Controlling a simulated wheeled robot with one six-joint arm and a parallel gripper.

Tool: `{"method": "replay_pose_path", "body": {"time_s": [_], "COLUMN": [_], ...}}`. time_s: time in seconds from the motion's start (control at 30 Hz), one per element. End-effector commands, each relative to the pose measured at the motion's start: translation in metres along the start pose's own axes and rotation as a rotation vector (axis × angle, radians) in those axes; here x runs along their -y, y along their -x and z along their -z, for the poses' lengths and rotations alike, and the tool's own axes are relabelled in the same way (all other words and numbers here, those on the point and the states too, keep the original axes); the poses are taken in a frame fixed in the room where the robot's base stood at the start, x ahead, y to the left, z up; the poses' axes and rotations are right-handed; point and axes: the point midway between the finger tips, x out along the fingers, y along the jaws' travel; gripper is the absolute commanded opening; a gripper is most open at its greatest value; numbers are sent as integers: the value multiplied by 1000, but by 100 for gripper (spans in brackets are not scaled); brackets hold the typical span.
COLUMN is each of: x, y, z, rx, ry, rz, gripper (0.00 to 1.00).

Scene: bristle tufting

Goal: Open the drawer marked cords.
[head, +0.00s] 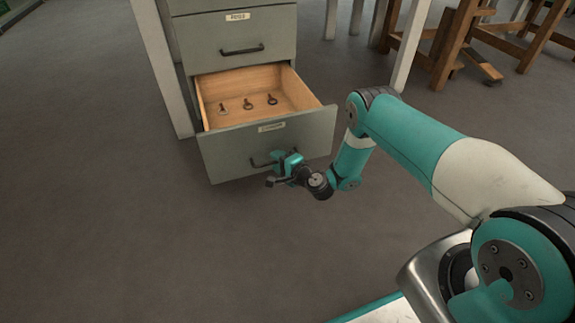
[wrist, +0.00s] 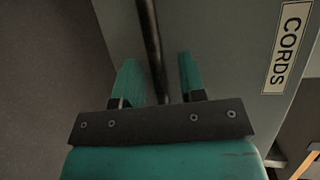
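The drawer marked CORDS (head: 225,155) is the lower grey drawer of the cabinet and stands pulled out, its wooden inside showing. Its label (wrist: 287,46) reads CORDS in the wrist view; in the head view the label is too small to read. My gripper (head: 283,162) is at the front of this drawer, at its dark bar handle (wrist: 149,30). In the wrist view my gripper's fingers (wrist: 158,72) stand apart, one on each side of the handle, with gaps visible. The right part of the handle is hidden behind my gripper in the head view.
Three small dark metal pieces (head: 248,104) lie in the open drawer. The drawer above (head: 215,45) is shut, with its own handle. White legs (head: 410,45) and wooden furniture (head: 455,45) stand behind. The grey floor (head: 120,230) in front is clear.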

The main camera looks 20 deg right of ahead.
Motion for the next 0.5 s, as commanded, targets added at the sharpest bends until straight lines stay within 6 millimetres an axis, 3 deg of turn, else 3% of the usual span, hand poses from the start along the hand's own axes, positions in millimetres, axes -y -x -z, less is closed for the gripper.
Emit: {"method": "replay_pose_path", "body": {"time_s": [0.17, 0.33, 0.5], "x": [3, 7, 8], "y": [22, 64, 77], "z": [1, 1, 1], "rx": [-4, -8, -4], "ry": [-5, -10, -4], "rz": [-6, -6, -3], "gripper": [38, 38, 38]}}
